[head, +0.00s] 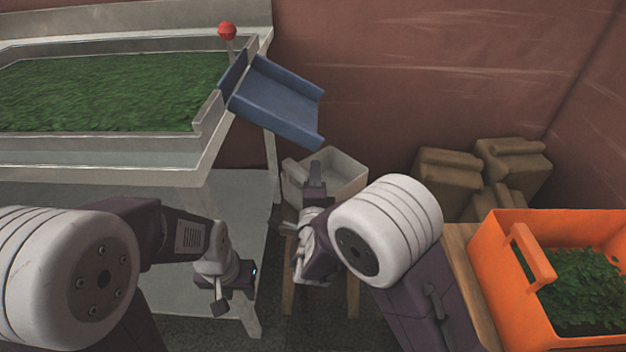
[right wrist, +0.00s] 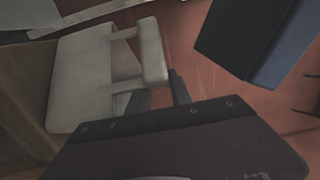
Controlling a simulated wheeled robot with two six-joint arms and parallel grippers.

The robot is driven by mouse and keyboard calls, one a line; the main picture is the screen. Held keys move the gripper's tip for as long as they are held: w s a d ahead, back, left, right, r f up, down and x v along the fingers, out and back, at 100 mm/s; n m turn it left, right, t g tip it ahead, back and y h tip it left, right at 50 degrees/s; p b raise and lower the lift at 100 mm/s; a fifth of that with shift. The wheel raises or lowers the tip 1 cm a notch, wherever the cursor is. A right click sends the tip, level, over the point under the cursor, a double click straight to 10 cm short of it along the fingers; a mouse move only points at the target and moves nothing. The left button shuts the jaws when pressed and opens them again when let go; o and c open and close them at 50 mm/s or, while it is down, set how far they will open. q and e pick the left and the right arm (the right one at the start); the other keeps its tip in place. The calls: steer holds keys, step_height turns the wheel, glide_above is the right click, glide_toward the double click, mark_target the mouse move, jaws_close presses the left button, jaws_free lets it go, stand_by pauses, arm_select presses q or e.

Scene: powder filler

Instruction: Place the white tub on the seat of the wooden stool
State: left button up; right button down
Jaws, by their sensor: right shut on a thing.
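The white tub (head: 345,168) is upright below the blue chute, over the wooden stool (head: 288,290). My right gripper (head: 314,185) is shut on the tub's handle at its near side. In the right wrist view the tub (right wrist: 78,85) and its pale handle (right wrist: 152,50) show close to the gripper. The stool's legs show, but its seat is mostly hidden by the tub and my right arm. I cannot tell whether the tub touches the seat. My left gripper (head: 220,300) is low beside the metal table, away from the tub; its finger opening is unclear.
The blue chute (head: 278,98) slopes down from the metal table (head: 205,150) close above the tub. An orange crate (head: 500,265) with green leaves stands on a wooden surface (head: 468,270) at right. Brown sacks (head: 447,178) lie by the back wall.

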steer(key=shift+d+r, duration=0.1)
steer(key=shift+d, duration=0.05)
steer(key=c, duration=1.6)
jaws_free()
steer(key=o, duration=0.4)
steer(key=shift+o, duration=0.2)
steer(key=s+p, duration=0.3)
steer(key=s, duration=0.9)
